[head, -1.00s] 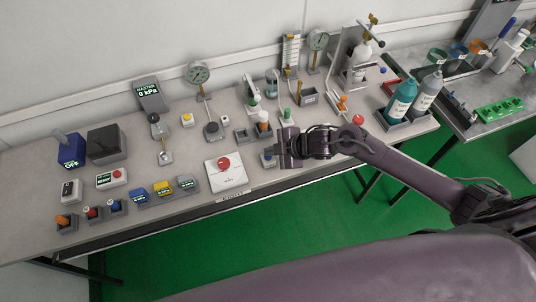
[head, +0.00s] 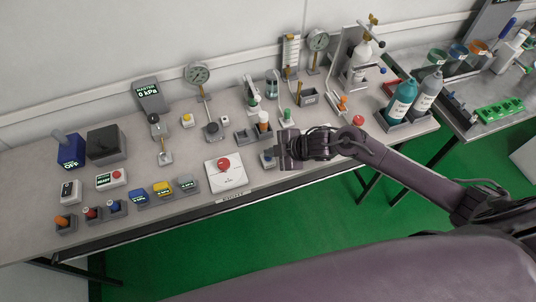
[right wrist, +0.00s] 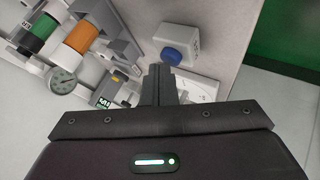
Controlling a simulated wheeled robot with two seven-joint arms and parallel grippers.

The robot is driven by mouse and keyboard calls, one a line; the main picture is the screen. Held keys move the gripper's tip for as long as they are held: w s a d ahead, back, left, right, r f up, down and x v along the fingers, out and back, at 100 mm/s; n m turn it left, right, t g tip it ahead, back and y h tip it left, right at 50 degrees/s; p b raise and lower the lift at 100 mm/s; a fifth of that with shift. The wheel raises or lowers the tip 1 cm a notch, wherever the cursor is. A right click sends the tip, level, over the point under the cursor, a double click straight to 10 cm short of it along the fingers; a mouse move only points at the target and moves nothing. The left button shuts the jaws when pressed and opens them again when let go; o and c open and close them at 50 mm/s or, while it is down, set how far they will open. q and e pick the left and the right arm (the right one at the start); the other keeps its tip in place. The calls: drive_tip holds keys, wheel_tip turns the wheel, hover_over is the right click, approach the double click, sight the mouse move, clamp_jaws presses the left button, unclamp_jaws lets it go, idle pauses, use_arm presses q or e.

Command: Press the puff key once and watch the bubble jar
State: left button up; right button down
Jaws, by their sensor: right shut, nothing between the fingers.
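A small grey block with a round blue button, which I take for the puff key (head: 267,160), sits near the front edge of the bench. It also shows in the right wrist view (right wrist: 180,45), just beyond the fingertips. My right gripper (head: 284,163) is shut and empty, beside the key on its right. In the right wrist view the shut fingers (right wrist: 160,72) end close to the blue button; I cannot tell whether they touch it. A small clear jar (head: 271,88), probably the bubble jar, stands at the back; bubbles are too small to tell. My left gripper is not in view.
A white plate with a red button (head: 223,164) lies left of the key. A grey rack with an orange-capped bottle (head: 263,120) stands behind it. Pressure gauges (head: 197,74) line the back. Two bottles (head: 402,99) stand at the right. Green floor lies in front.

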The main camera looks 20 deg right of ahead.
sight(271, 159)
drive_tip(key=shift+r+p, duration=0.6)
drive_tip(key=shift+r, duration=0.15)
wheel_tip(271, 159, up, 5)
drive_tip(key=p, duration=0.4)
drive_tip(key=shift+p, duration=0.3)
idle(0.4)
